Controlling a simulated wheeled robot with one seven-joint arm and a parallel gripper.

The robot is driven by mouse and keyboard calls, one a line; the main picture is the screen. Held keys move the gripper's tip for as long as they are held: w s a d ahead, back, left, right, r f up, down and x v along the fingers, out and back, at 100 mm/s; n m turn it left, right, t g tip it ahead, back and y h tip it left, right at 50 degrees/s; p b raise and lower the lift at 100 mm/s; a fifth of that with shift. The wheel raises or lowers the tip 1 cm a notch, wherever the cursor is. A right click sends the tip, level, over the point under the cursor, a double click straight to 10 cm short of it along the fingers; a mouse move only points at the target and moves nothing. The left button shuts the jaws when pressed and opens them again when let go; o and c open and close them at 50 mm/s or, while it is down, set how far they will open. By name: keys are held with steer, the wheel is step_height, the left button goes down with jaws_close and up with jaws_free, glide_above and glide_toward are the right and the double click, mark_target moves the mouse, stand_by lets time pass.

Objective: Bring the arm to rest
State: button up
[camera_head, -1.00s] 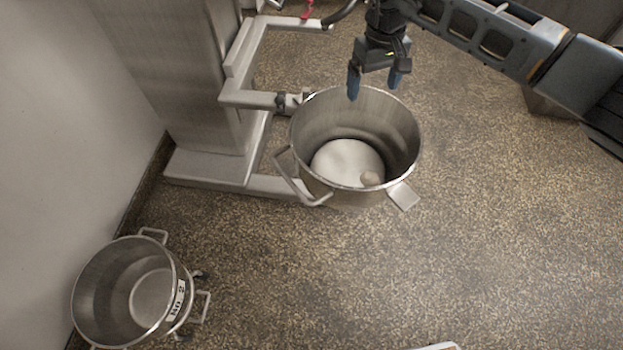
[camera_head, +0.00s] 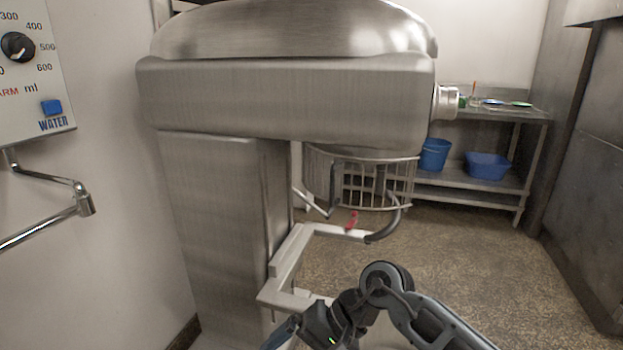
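My arm rises from the bottom edge of the head view, bent at a dark rounded joint. My gripper (camera_head: 280,336) is at the bottom edge, pointing down and left, in front of the mixer's lower frame. Only a blue finger part shows, and the rest is cut off by the picture edge, so I cannot tell how far apart the fingers are. I see nothing held in the part that shows.
A large steel mixer (camera_head: 290,95) with a wire guard (camera_head: 345,180) and a bowl-support frame (camera_head: 290,265) stands close ahead. A water meter panel (camera_head: 35,75) and tap (camera_head: 50,225) are left. A steel table (camera_head: 500,190) holds blue tubs (camera_head: 487,166). Floor right of the mixer is clear.

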steer(key=s+a+r+m+y, duration=0.8)
steer(key=s+a+r+y, duration=0.15)
steer(key=a, duration=0.25)
steer(key=s+d+r+m+t+y, duration=0.3)
steer(key=s+r+m+t+y, duration=0.35)
steer(key=m, duration=0.75)
steer(key=s+d+f+n+t+h, duration=0.2)
steer(key=s+d+n+h, duration=0.5)
steer(key=d, duration=0.4)
steer(key=s+d+f+n+t+h, duration=0.2)
steer(key=s+d+n+t+h, duration=0.2)
steer(key=s+d+n+h, duration=0.4)
steer(key=s+d+f+n+t+h, duration=0.3)
steer(key=s+d+n+h, duration=0.5)
steer(key=d, duration=0.6)
steer(key=shift+d+n+t+h+p, duration=0.15)
steer(key=shift+n+t+h+p, duration=0.35)
steer(key=shift+h, duration=0.5)
